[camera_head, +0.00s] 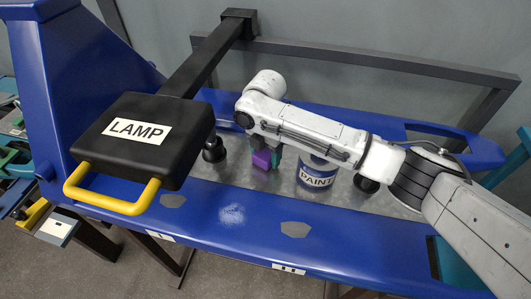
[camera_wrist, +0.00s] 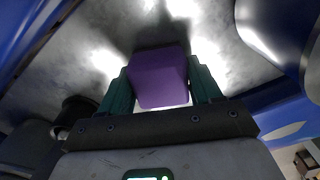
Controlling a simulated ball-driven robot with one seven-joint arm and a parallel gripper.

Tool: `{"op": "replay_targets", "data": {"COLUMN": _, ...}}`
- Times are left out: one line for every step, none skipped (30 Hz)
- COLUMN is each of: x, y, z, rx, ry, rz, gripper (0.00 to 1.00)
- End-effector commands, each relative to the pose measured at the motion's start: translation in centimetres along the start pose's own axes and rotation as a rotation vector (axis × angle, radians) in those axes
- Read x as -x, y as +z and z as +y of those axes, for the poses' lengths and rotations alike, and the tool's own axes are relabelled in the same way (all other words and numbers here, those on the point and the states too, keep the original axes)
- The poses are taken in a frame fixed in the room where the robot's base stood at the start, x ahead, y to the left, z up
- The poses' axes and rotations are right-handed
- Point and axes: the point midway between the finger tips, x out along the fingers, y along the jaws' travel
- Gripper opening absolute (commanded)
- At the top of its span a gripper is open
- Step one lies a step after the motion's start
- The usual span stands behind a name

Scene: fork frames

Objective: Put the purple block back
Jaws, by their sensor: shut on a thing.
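The purple block (camera_wrist: 158,78) is between the two green fingers of my gripper (camera_wrist: 162,88) in the wrist view, and the fingers are shut on it. In the head view the purple block (camera_head: 261,160) shows below the end of my arm, with a green finger (camera_head: 275,154) beside it. It is close over the grey metal surface (camera_wrist: 120,30) of the blue bench; I cannot tell whether it touches. My arm hides part of the gripper in the head view.
A paint can (camera_head: 317,172) labelled PAINT stands just right of the block. A black knob-like object (camera_head: 214,149) stands to its left. A black lamp (camera_head: 140,135) with a yellow handle (camera_head: 112,203) overhangs the bench's left. The blue front rim (camera_head: 230,215) has grey patches.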

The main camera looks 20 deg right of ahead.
Motion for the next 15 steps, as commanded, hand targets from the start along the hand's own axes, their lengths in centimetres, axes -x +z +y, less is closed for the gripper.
{"op": "replay_targets", "data": {"x": -0.17, "y": -0.04, "z": 0.0, "rx": 0.0, "ry": 0.0, "rz": 0.001, "gripper": 0.65}}
{"op": "replay_targets", "data": {"x": -0.11, "y": -0.03, "z": 0.01, "rx": 0.0, "ry": 0.0, "rz": 0.0, "gripper": 0.67}}
{"op": "replay_targets", "data": {"x": -0.1, "y": -0.03, "z": 0.01, "rx": 0.0, "ry": 0.0, "rz": 0.0, "gripper": 0.71}}
{"op": "replay_targets", "data": {"x": -0.1, "y": -0.03, "z": 0.0, "rx": 0.0, "ry": 0.0, "rz": 0.0, "gripper": 0.74}}
{"op": "replay_targets", "data": {"x": -0.1, "y": -0.03, "z": 0.01, "rx": 0.0, "ry": 0.0, "rz": 0.0, "gripper": 0.77}}
{"op": "replay_targets", "data": {"x": -0.1, "y": -0.03, "z": 0.0, "rx": 0.0, "ry": 0.0, "rz": 0.0, "gripper": 0.81}}
{"op": "replay_targets", "data": {"x": -0.09, "y": -0.03, "z": 0.0, "rx": 0.0, "ry": 0.0, "rz": 0.0, "gripper": 0.84}}
{"op": "replay_targets", "data": {"x": -0.09, "y": -0.03, "z": 0.0, "rx": 0.0, "ry": 0.0, "rz": 0.0, "gripper": 0.87}}
{"op": "replay_targets", "data": {"x": -0.09, "y": -0.03, "z": 0.0, "rx": 0.0, "ry": 0.0, "rz": 0.0, "gripper": 0.89}}
{"op": "replay_targets", "data": {"x": -0.09, "y": -0.03, "z": 0.0, "rx": 0.0, "ry": 0.0, "rz": 0.0, "gripper": 0.89}}
{"op": "replay_targets", "data": {"x": -0.08, "y": -0.03, "z": 0.0, "rx": 0.0, "ry": 0.0, "rz": 0.0, "gripper": 0.89}}
{"op": "replay_targets", "data": {"x": -0.08, "y": -0.03, "z": 0.0, "rx": 0.0, "ry": 0.0, "rz": 0.0, "gripper": 0.89}}
{"op": "replay_targets", "data": {"x": -0.08, "y": -0.03, "z": 0.0, "rx": 0.0, "ry": 0.0, "rz": 0.0, "gripper": 0.89}}
{"op": "replay_targets", "data": {"x": -0.08, "y": -0.03, "z": 0.0, "rx": 0.0, "ry": 0.0, "rz": 0.0, "gripper": 0.89}}
{"op": "replay_targets", "data": {"x": -0.05, "y": -0.02, "z": 0.0, "rx": 0.0, "ry": 0.0, "rz": 0.0, "gripper": 0.89}}
